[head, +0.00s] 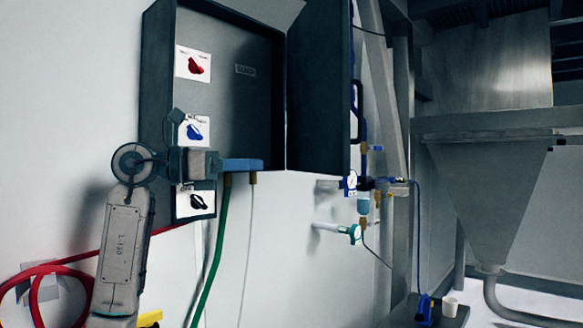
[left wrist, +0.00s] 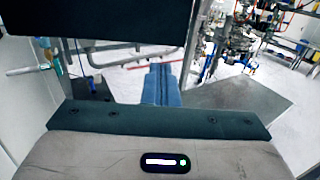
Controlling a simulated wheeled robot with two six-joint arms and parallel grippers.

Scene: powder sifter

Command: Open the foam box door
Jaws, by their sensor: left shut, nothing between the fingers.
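The dark grey foam box (head: 255,95) hangs on the white wall in the head view. Its door (head: 318,95) stands swung open to the right, with the black handle (head: 357,110) on its outer face, and the inside of the box shows. My left gripper (head: 258,165) is shut and empty, its blue fingers pointing right at the height of the box's lower edge, near the door's lower hinge-side corner. In the left wrist view the shut fingers (left wrist: 160,70) point ahead, and a dark panel (left wrist: 95,20), apparently the door, fills the upper left. I cannot tell whether they touch. My right gripper is not in view.
Pipes with a gauge (head: 351,182) stick out right of and below the door. A green hose (head: 217,250) hangs below. A steel hopper (head: 480,180) stands at right.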

